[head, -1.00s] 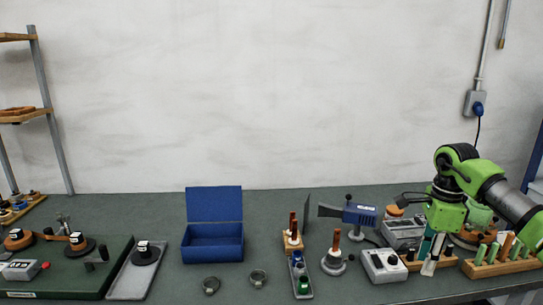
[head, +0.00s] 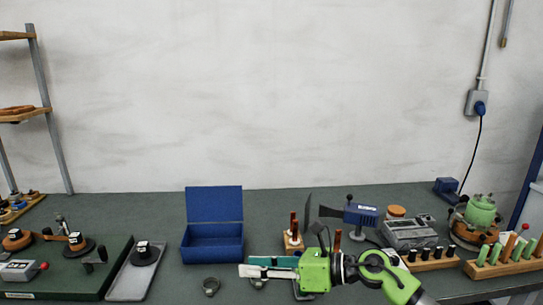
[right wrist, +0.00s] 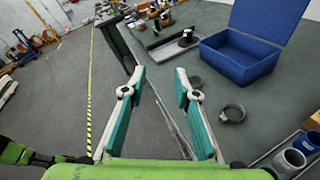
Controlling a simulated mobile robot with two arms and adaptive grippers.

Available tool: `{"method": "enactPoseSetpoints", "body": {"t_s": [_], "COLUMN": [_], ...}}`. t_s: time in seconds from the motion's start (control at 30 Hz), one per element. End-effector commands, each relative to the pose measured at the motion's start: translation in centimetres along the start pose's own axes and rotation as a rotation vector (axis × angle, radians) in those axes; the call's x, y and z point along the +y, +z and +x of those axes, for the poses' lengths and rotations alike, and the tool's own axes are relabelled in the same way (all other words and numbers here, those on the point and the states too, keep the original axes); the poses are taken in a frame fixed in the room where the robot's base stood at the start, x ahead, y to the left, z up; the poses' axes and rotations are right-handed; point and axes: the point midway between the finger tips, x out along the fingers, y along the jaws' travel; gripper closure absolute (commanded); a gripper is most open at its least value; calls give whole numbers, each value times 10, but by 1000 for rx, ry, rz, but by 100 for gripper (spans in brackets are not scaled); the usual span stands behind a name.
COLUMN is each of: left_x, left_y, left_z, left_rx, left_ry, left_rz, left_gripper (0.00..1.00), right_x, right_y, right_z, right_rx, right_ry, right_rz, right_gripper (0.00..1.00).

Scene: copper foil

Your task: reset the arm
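My right arm, green and black, reaches in low at the front of the bench. My right gripper (head: 245,268) points left in the head view, above the front part of the bench near the blue box. In the right wrist view its two grey and teal fingers (right wrist: 159,78) stand apart with nothing between them. The arm hides part of the bench front, including most of a tray of small cups. My left gripper is not in view.
An open blue box (head: 213,244) stands behind the gripper. A metal ring (head: 210,286) lies in front of it. A grey tray (head: 125,283) is to the left. Wooden racks (head: 470,268) with several upright pegs line the right. Bare bench (head: 120,207) lies along the wall.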

Motion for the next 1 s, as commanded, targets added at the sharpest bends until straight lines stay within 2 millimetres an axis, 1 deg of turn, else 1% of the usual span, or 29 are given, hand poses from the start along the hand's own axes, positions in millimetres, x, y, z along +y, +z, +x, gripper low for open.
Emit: {"method": "enactPoseSetpoints", "body": {"t_s": [0.03,0.07,0.1,0.17,0.2,0.27,0.33,0.37,0.4,0.47,0.5,0.53,0.57,0.6,0.63,0.67,0.7,0.73,0.77,0.8,0.87,0.9,0.93,0.97,1.0], "left_x": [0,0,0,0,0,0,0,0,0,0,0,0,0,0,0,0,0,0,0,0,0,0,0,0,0], "left_y": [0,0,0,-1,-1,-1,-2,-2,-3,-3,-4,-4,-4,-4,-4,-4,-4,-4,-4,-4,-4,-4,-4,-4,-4], "left_z": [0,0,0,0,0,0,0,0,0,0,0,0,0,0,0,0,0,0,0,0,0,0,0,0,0], "left_rx": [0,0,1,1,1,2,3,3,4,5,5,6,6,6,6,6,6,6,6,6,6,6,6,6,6], "left_ry": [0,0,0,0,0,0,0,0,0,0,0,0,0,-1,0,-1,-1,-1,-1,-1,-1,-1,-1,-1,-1], "left_rz": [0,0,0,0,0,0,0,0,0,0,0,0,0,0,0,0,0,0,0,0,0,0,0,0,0], "left_gripper": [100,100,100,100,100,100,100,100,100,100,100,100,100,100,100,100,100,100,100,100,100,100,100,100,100], "right_x": [15,20,24,25,21,11,-5,-13,-23,-38,-46,-50,-53,-55,-55,-52,-47,-41,-34,-23,-6,6,15,24,36], "right_y": [11,22,34,48,55,58,51,45,32,6,-16,-35,-55,-83,-104,-125,-154,-175,-195,-221,-253,-272,-284,-296,-308], "right_z": [8,9,7,-1,-11,-28,-52,-64,-79,-103,-118,-129,-140,-154,-163,-172,-182,-190,-197,-205,-216,-221,-225,-229,-233], "right_rx": [-127,-207,-310,-459,-555,-693,-845,-908,-988,-1102,-1174,-1226,-1276,-1338,-1380,-1419,-1467,-1501,-1532,-1568,-1612,-1637,-1650,1652,1607], "right_ry": [14,15,15,7,-3,-26,-64,-83,-114,-168,-211,-246,-283,-337,-378,-420,-480,-527,-575,-640,-731,-788,-830,864,879], "right_rz": [112,182,283,443,555,730,941,1033,1157,1345,1470,1564,1657,1776,1859,1940,2045,2119,2190,2279,2390,2452,2495,-2514,-2466], "right_gripper": [72,72,72,72,72,72,72,72,72,72,72,72,72,72,72,72,72,72,72,72,72,72,72,72,72]}}
